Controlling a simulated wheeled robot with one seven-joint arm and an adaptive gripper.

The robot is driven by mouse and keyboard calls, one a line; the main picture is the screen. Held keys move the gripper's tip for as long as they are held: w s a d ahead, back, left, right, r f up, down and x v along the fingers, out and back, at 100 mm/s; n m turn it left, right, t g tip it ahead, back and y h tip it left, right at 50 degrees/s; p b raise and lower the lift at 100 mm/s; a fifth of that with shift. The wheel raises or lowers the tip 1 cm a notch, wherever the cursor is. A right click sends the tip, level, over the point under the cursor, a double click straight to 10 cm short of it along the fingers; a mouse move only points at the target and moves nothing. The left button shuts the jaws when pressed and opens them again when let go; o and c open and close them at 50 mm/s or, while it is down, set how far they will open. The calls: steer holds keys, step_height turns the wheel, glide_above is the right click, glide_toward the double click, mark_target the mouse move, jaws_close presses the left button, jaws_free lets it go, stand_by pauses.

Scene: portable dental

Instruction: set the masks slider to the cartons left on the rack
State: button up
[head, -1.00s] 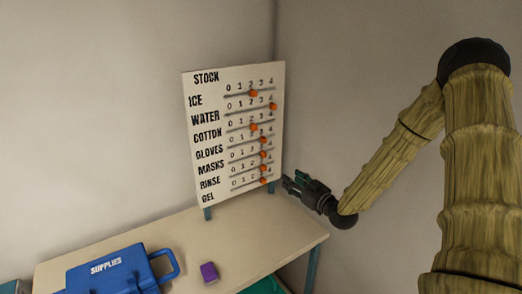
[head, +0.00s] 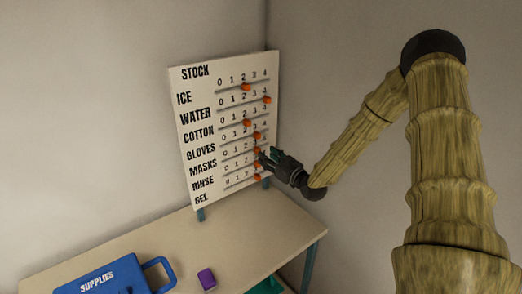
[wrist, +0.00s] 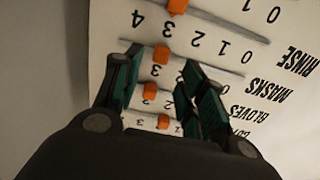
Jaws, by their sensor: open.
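The white stock board (head: 182,90) stands at the back of the table with several slider rows. The orange masks knob (head: 257,150) sits at about 3; in the wrist view, upside down, it (wrist: 161,54) is beside the 3. My gripper (head: 261,157) is open at the board's right side. In the wrist view its fingertips (wrist: 160,62) lie on either side of the masks knob; I cannot tell whether they touch it. The rinse knob (wrist: 176,6) is near 3 and partly cut off. No rack or cartons can be made out.
The gloves knob (wrist: 150,90) and cotton knob (wrist: 163,121) show between my fingers in the wrist view. A blue supplies case (head: 108,276) and a purple block (head: 206,279) are on the table (head: 250,228). A green thing (head: 265,286) shows below the table edge.

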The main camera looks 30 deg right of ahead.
mark_target(257, 150)
steer(key=shift+w+a+r+p, duration=0.1)
steer(key=shift+w+p, duration=0.25)
steer(key=shift+w, duration=0.85)
steer(key=shift+w+a+p, duration=0.1)
steer(key=shift+w+p, duration=0.25)
steer(key=shift+w, duration=0.85)
jaws_close()
